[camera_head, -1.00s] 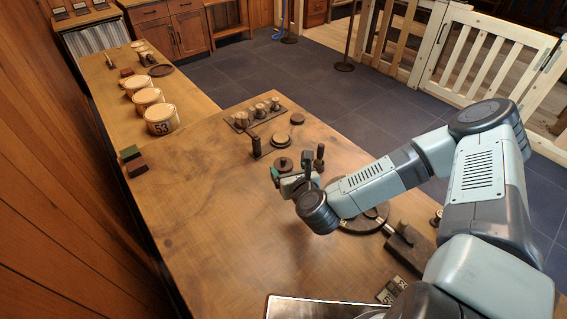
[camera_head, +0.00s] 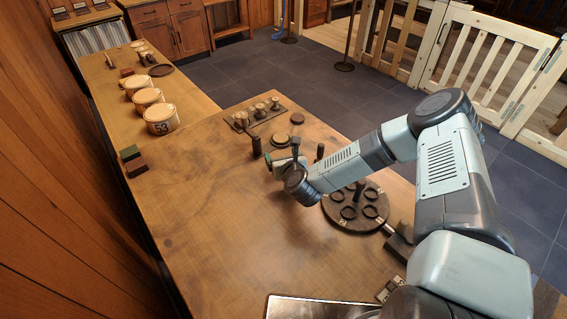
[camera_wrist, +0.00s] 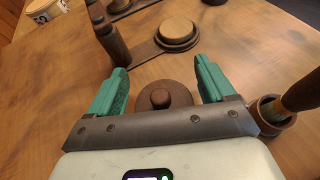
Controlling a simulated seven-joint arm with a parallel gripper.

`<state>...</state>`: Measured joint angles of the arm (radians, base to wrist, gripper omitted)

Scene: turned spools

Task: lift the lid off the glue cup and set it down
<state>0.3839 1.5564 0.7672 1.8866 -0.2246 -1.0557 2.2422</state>
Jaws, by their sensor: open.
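The glue cup's lid appears to be the dark reddish-brown round lid with a small knob (camera_wrist: 160,97) in the wrist view. It sits low between the fingers, its near side hidden by my gripper's body; the cup beneath is not clearly visible. My gripper (camera_wrist: 161,68) is open, with one green finger on each side of the lid and nothing held. In the head view my gripper (camera_head: 282,161) is over the far part of the table and hides most of the lid. I cannot tell whether the fingers touch the lid.
A brown cup with a stick (camera_wrist: 275,110) stands close right of the gripper. A pale-topped round piece (camera_wrist: 178,31) and a dark upright post (camera_wrist: 110,40) stand beyond. A round dark rack (camera_head: 342,219) lies nearer my base.

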